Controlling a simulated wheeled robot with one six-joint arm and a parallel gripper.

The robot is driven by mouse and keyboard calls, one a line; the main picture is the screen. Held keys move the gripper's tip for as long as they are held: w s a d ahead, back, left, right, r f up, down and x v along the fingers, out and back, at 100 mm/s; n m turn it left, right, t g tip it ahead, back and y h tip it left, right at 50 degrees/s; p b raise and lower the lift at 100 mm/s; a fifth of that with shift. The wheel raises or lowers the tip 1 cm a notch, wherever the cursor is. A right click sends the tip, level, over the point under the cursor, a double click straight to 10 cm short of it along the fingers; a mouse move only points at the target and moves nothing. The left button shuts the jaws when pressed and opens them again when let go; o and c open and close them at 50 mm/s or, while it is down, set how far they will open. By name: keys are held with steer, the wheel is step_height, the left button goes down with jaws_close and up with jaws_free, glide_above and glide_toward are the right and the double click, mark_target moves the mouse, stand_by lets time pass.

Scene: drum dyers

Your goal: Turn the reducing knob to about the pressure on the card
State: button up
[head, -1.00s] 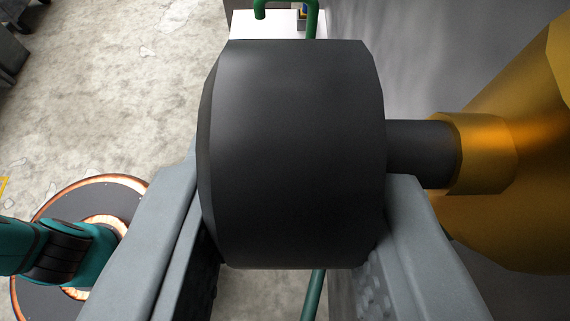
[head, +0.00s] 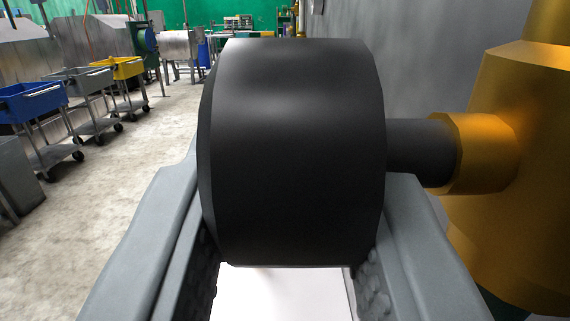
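The reducing knob (head: 290,120) is a large dark grey, faceted drum that fills the middle of the view. A short dark shaft (head: 420,152) joins its right side to a brass-coloured valve body (head: 525,180). My gripper (head: 294,200) has one grey finger on each side of the knob and looks shut on it. The contact faces are partly hidden by the knob. No gauge and no readable card show in this view.
A plain white surface (head: 283,295) shows below the knob. A grey metal wall (head: 420,60) stands behind the valve. At left, a blue cart (head: 30,100), a grey cart and a yellow cart (head: 118,68) stand on a pale floor with free room (head: 110,170).

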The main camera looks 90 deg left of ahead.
steer(key=shift+f, duration=0.1)
stand_by(0.3)
steer(key=o, duration=1)
steer(key=shift+c, duration=0.2)
